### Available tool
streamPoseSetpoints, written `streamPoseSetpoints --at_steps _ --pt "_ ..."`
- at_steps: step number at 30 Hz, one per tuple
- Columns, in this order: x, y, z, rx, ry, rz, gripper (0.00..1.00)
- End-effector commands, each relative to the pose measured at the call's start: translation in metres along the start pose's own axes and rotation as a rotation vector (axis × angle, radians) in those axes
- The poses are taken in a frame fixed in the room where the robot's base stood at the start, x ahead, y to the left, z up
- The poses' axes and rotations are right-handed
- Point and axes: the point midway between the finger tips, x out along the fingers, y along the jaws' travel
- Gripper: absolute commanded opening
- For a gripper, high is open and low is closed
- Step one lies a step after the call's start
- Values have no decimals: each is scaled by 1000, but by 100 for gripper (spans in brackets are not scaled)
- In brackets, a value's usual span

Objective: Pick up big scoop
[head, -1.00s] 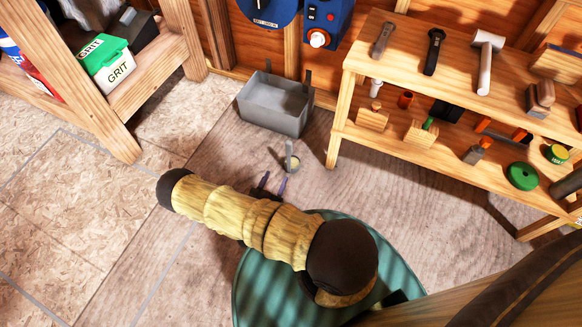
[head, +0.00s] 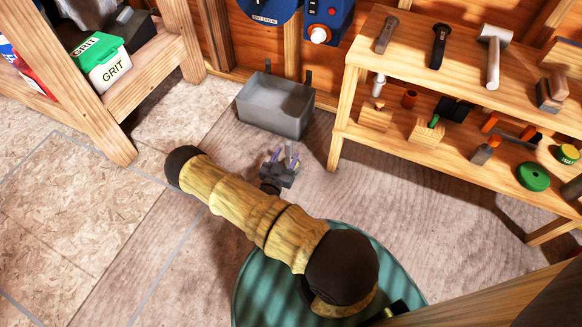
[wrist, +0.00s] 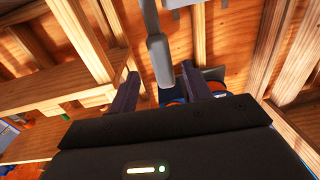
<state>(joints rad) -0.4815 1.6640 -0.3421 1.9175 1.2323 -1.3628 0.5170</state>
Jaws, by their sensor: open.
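A grey piece with a long, narrow handle, which looks like the big scoop (wrist: 159,58), shows at the top middle of the wrist view. In the head view, the grey piece (head: 288,153) is small and partly hidden at my gripper (head: 278,155). My gripper is open, with its dark purple fingers (wrist: 165,88) apart on either side of the handle's line. The handle's lower end appears between or just beyond the fingertips; contact cannot be told. The scoop's full shape is cut off by the wrist view's top edge.
A grey open bin (head: 276,106) stands on the floor just beyond my gripper. A two-level wooden shelf (head: 400,158) with tools stands to the right. A GRIT tub (head: 108,68) sits on a wooden rack at the left. Floor between is clear.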

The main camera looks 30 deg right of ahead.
Motion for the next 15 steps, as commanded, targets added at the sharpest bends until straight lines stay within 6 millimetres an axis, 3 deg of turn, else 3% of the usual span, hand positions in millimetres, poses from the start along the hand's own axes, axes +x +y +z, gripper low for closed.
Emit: streamPoseSetpoints --at_steps 4,15 --pt "14 0 1 1 0 1 49" --pt "16 0 1 0 -1 0 49"
